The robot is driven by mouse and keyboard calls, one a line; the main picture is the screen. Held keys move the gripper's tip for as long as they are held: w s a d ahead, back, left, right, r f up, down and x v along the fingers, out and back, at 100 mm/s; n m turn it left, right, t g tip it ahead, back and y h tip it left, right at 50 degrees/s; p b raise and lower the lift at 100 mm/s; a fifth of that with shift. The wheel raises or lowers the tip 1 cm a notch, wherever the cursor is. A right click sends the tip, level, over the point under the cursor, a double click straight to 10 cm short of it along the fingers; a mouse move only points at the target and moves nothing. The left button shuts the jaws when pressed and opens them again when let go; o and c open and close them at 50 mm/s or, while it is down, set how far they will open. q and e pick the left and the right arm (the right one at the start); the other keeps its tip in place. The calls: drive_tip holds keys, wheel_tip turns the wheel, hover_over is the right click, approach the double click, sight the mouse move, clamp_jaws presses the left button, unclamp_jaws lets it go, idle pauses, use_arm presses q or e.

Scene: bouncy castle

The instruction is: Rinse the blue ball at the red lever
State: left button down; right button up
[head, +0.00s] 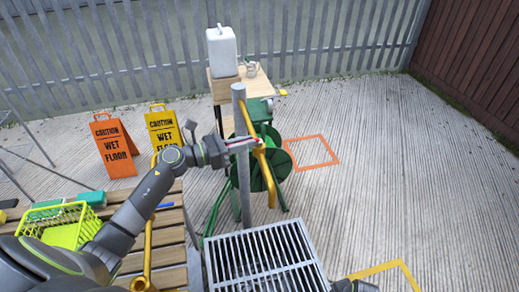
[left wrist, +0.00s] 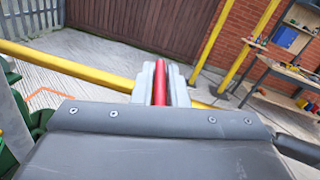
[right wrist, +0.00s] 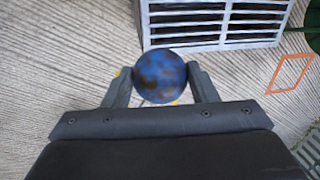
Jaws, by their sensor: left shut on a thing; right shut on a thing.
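The red lever (left wrist: 159,85) is a thin red bar between the fingers of my left gripper (left wrist: 160,80). In the head view my left gripper (head: 238,143) is shut on it at the grey post (head: 241,160), near the yellow pipe (head: 265,165). The blue ball (right wrist: 161,75), blotched with brown, is clasped between the two fingers of my right gripper (right wrist: 161,88) in the right wrist view. It is held above the concrete, short of the metal grate. In the head view the ball is out of sight.
The slatted grate (head: 262,258) lies below the post; it also shows in the right wrist view (right wrist: 215,25). A green hose reel (head: 275,165) stands behind the post. A yellow-green basket (head: 62,225) sits on the wooden bench at left. Open concrete lies at right.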

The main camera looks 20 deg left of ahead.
wheel_tip(320, 180, up, 2)
drive_tip(key=shift+r+p, duration=0.1)
drive_tip(key=shift+p, duration=0.65)
drive_tip(key=shift+r, duration=0.2)
use_arm(q)
drive_tip(key=shift+s+d+n+t+y, duration=0.15)
drive_tip(key=shift+n+t+y, duration=0.3)
drive_tip(key=shift+n+y, duration=0.1)
drive_tip(key=shift+s+d+n+t+y, duration=0.15)
drive_tip(key=shift+n+t+y, duration=0.3)
drive_tip(key=shift+y, duration=0.1)
drive_tip(key=c, duration=1.5)
unclamp_jaws()
use_arm(e)
drive_tip(key=shift+f, duration=0.1)
